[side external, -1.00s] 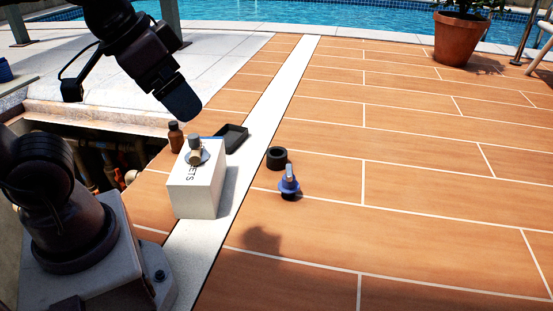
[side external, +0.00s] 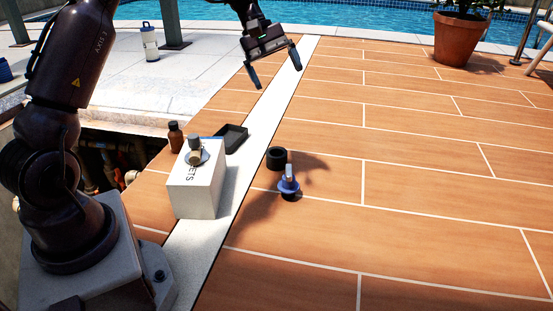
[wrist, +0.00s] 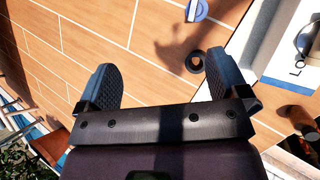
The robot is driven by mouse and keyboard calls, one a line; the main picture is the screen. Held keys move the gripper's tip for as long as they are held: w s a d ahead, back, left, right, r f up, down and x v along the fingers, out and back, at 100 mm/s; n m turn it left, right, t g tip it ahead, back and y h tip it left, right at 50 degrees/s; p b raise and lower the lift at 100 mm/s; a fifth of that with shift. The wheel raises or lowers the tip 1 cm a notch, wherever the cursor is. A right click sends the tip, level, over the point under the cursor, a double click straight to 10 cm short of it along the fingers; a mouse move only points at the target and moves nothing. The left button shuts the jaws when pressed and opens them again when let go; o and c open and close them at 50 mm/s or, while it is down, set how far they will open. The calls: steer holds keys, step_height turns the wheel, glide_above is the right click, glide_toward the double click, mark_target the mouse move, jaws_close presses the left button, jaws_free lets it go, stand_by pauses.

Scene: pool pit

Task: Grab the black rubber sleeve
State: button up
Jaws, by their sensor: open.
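The black rubber sleeve (side external: 277,158) is a short, thick black ring on the wooden deck, just right of the pale strip. It also shows in the wrist view (wrist: 194,61), close to the tip of the right finger. My gripper (side external: 273,77) is open and empty, well above the deck and farther back than the sleeve. In the wrist view both fingers of my gripper (wrist: 160,82) are spread wide with only deck between them.
A white box (side external: 197,190) with a metal fitting on top, a black tray (side external: 233,138) and a brown bottle (side external: 175,137) are to the left.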

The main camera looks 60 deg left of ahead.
steer(key=w+a+f+n+t+h, duration=0.1)
steer(key=w+a+f+n+h, duration=0.15)
steer(key=a+f+n, duration=0.5)
steer(key=n+t+h, duration=0.2)
steer(key=t+h, duration=0.1)
glide_toward(276, 153)
steer(key=shift+s+a+r, duration=0.25)
steer(key=shift+s+r, duration=0.85)
steer(key=shift+s, duration=0.1)
steer(key=shift+s+f+t, duration=0.1)
steer(key=shift+f+t, duration=0.2)
steer(key=shift+t, duration=0.1)
steer(key=x, duration=0.7)
steer(key=shift+d+f, duration=0.2)
steer(key=shift+f, duration=0.05)
steer(key=shift+y, duration=0.25)
steer(key=x, duration=0.5)
steer(key=shift+d+r, duration=0.2)
steer(key=shift+r, duration=0.05)
steer(key=c, duration=1.1)
steer(key=shift+c, duration=0.4)
steer(key=shift+r, duration=0.1)
